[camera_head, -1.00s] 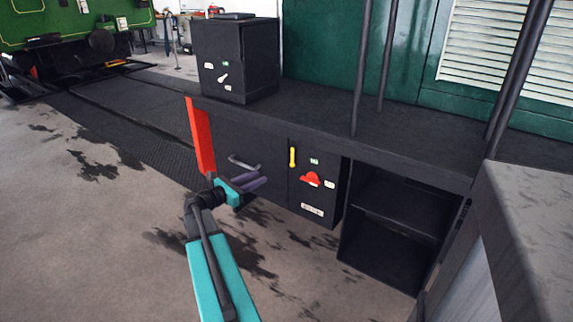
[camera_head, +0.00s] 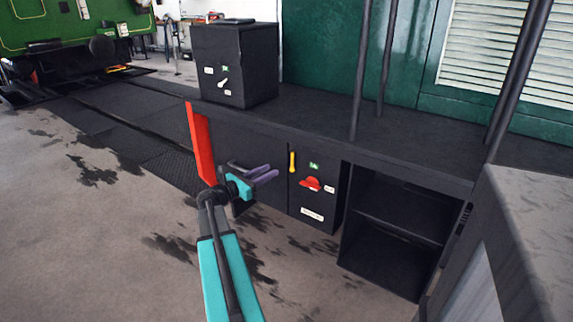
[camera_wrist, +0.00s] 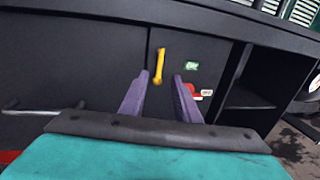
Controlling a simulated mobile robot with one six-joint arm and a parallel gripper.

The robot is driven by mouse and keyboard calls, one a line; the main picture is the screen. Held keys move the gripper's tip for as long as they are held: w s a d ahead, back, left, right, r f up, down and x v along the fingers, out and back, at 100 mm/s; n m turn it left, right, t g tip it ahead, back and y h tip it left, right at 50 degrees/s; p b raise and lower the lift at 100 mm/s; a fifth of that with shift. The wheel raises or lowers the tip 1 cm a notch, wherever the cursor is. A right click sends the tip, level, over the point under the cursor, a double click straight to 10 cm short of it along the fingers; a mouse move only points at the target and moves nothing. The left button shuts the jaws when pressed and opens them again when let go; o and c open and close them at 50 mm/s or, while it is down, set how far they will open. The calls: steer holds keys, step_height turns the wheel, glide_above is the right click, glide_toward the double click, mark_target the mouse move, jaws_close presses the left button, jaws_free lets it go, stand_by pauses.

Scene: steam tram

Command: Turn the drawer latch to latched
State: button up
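A dark panel (camera_head: 322,205) under the bench carries a red turning knob (camera_head: 310,184), with a green label above it and a white label to its right. The knob's exact angle is hard to read. A yellow upright handle (camera_head: 292,162) is left of it. My gripper (camera_head: 272,176) is left of the panel, its purple fingers pointing toward it. In the wrist view my gripper (camera_wrist: 161,76) is open and empty. The yellow handle (camera_wrist: 160,64) shows between its fingertips; the red knob (camera_wrist: 193,92) is partly hidden by the right finger. Neither is touched.
A grey bar handle (camera_head: 247,167) is on the front left of the panel, close to my gripper. A red upright edge (camera_head: 201,145) stands farther left. Open shelves (camera_head: 400,210) are at right. A dark box (camera_head: 236,65) with a white lever stands on the bench.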

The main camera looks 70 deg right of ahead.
mark_target(292, 161)
steer(key=x, duration=1)
steer(key=shift+s+d+b, duration=0.15)
steer(key=shift+d+b, duration=0.1)
steer(key=shift+b, duration=0.05)
jaws_close()
steer(key=shift+s+a, duration=0.15)
